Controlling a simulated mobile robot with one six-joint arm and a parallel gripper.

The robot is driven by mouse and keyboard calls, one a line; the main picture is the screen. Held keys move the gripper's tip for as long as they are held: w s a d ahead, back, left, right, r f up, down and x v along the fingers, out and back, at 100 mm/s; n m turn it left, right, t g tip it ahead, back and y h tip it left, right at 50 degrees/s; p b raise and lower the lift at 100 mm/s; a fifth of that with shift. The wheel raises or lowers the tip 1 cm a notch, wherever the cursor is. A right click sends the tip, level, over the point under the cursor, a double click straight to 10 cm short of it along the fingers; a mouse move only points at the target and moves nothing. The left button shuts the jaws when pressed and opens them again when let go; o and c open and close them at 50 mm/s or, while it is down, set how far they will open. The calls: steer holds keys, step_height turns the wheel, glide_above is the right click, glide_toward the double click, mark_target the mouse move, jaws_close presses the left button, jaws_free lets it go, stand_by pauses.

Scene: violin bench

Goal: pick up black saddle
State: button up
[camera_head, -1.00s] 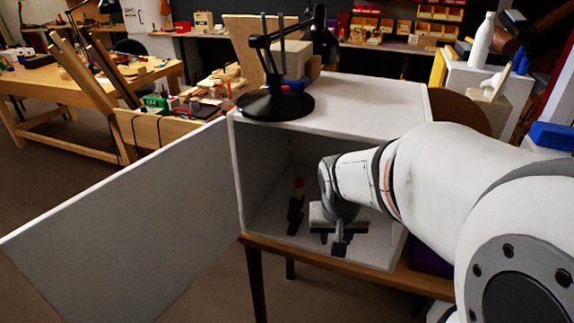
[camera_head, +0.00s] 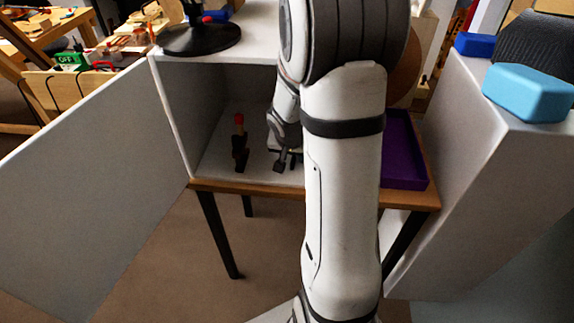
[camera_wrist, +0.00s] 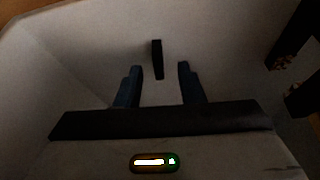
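The black saddle appears to be the small narrow black piece (camera_wrist: 157,57) on the pale cabinet floor in the wrist view. My gripper (camera_wrist: 160,67) is open, with its two bluish fingers apart. The black piece shows in the gap between the fingertips and extends a little beyond them. Whether the fingers reach down to its height I cannot tell. In the head view my gripper (camera_head: 283,163) is low inside the open white cabinet (camera_head: 178,115), and my arm hides much of the interior. I cannot make out the saddle there.
A dark object with a red top (camera_head: 239,145) stands left of my gripper in the cabinet. The cabinet door (camera_head: 90,190) is swung open to the left. A purple tray (camera_head: 405,183) lies right of the cabinet; a light-blue block (camera_head: 530,92) sits on a white stand.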

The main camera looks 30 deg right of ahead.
steer(key=shift+w+f, duration=0.1)
steer(key=shift+f, duration=0.25)
steer(key=shift+c, duration=0.2)
jaws_close()
steer(key=shift+r, duration=0.1)
